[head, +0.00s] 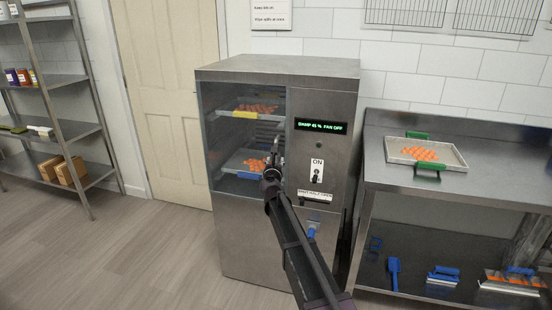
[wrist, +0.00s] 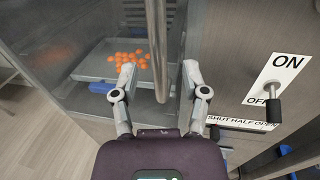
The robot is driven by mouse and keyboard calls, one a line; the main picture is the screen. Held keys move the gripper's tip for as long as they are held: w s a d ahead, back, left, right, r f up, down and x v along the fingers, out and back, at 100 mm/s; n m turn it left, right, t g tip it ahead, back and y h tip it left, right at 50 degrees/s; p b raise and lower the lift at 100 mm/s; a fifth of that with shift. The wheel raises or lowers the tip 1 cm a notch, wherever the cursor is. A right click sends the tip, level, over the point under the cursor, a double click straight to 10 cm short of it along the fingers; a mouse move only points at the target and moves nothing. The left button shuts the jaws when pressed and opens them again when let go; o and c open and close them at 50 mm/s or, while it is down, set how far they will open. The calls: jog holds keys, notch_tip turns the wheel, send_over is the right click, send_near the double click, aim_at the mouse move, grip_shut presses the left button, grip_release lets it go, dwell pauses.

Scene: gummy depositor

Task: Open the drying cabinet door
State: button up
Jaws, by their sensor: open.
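The drying cabinet (head: 275,72) is a steel box with a glass door (head: 221,125) on its left front. The door looks shut, and trays of orange gummies (wrist: 130,60) show through the glass. A vertical metal bar handle (wrist: 160,40) stands on the right side of the door. My gripper (head: 272,163) is at the door's right edge. In the wrist view my gripper (wrist: 158,76) is open, with one finger on each side of the bar's lower part. I cannot tell whether either finger touches the bar. The arm hides part of the panel's lower front.
Right of the door is a panel with a green display (head: 321,126) and an ON/OFF switch (head: 317,172). A steel table (head: 485,190) with a gummy tray (head: 399,154) stands at the right. A shelf rack (head: 75,130) is at the left. The floor (head: 150,250) before the cabinet is clear.

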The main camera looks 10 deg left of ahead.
jog(key=shift+w, duration=1.65)
grip_shut()
